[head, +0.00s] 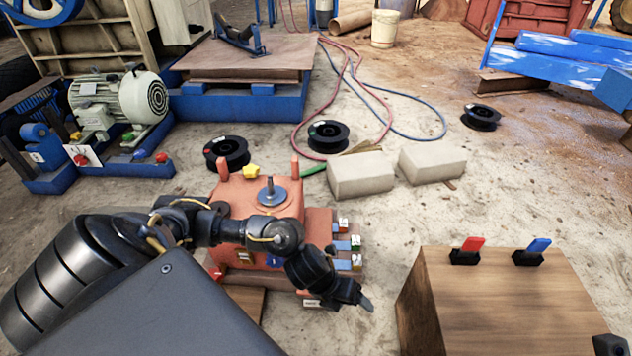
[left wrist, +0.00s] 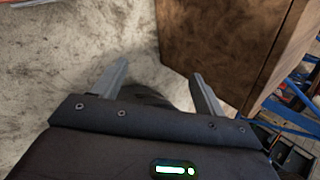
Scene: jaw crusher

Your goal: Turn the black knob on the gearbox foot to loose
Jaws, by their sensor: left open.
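The orange-red gearbox (head: 285,193) stands on the ground at the centre of the head view, partly covered by my left arm. Its foot (head: 318,222) sticks out on the right side and carries several small blocks with coloured tops. I cannot make out a black knob there; my arm hides part of the near side. My left gripper (head: 362,300) is in front of and to the right of the gearbox, apart from the small blocks. In the left wrist view its two fingers (left wrist: 160,70) are spread with nothing between them.
A wooden box (head: 490,300) with a red lever (head: 472,245) and a blue lever (head: 538,246) stands at the right. Two pale blocks (head: 360,174) and black spools (head: 328,136) lie behind the gearbox. Bare ground lies between the gearbox and the wooden box.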

